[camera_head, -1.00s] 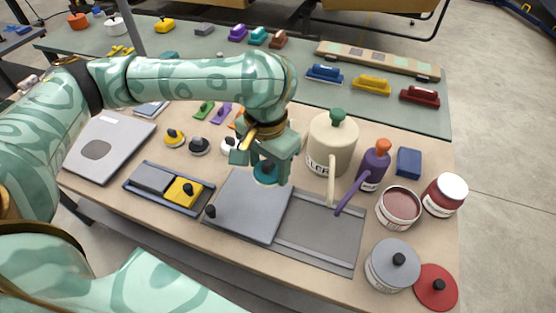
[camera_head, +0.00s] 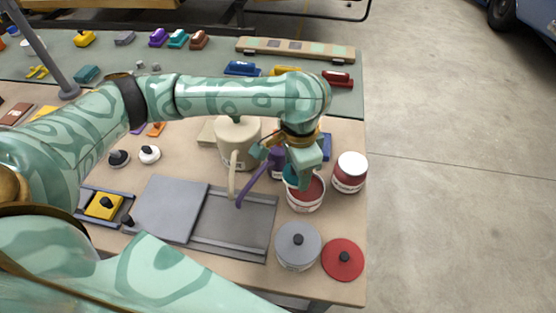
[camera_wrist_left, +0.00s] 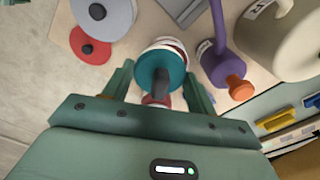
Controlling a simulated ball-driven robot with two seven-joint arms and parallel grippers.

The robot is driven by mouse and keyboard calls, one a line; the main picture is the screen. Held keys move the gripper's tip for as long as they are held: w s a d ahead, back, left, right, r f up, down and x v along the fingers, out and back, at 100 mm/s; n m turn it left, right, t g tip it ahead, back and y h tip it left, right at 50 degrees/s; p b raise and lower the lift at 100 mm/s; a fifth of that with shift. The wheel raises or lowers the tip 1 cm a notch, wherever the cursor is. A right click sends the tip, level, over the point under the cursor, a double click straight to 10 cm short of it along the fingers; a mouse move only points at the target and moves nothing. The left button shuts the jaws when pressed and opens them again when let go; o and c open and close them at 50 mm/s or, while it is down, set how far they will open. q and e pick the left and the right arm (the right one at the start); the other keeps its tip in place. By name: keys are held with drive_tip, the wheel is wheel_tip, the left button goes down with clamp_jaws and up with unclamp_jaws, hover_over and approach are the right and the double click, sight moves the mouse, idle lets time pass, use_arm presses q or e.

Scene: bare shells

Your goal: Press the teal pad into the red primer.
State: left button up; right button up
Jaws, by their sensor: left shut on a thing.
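My left gripper (camera_head: 300,168) is shut on the dark knob of the round teal pad (camera_head: 290,178). In the left wrist view the teal pad (camera_wrist_left: 152,68) sits between the fingers, its round face turned away from the wrist. The open pot of red primer (camera_head: 309,194) is right below the gripper, its white rim and red inside partly showing. In the wrist view the pot's pale rim (camera_wrist_left: 168,42) shows behind the pad. The pad is over the pot's opening; I cannot tell whether it touches the primer. My right gripper is not in view.
A grey lidded tin (camera_head: 297,255) and a red lid (camera_head: 342,262) lie in front of the pot. A grey tray (camera_head: 235,225) is at front left.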

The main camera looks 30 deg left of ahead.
use_arm(q)
drive_tip(key=w+f+m, duration=0.1)
drive_tip(key=m, duration=0.4)
drive_tip(key=w+d+f+m, duration=0.1)
drive_tip(key=w+f+m, duration=0.1)
drive_tip(key=m, duration=0.3)
drive_tip(key=w+f+m, duration=0.2)
drive_tip(key=m, duration=0.3)
drive_tip(key=shift+d+f, duration=0.1)
drive_tip(key=shift+d, duration=0.05)
wheel_tip(320, 180, down, 4)
drive_tip(key=b, duration=0.5)
drive_tip(key=shift+f+b, duration=0.5)
drive_tip(key=shift+b, duration=0.5)
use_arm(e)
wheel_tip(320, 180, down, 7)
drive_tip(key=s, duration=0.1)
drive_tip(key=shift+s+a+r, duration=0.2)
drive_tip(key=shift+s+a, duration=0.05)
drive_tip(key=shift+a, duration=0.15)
use_arm(q)
drive_tip(key=shift+f, duration=0.45)
drive_tip(key=shift+s+f+p, duration=0.1)
drive_tip(key=shift+p, duration=0.4)
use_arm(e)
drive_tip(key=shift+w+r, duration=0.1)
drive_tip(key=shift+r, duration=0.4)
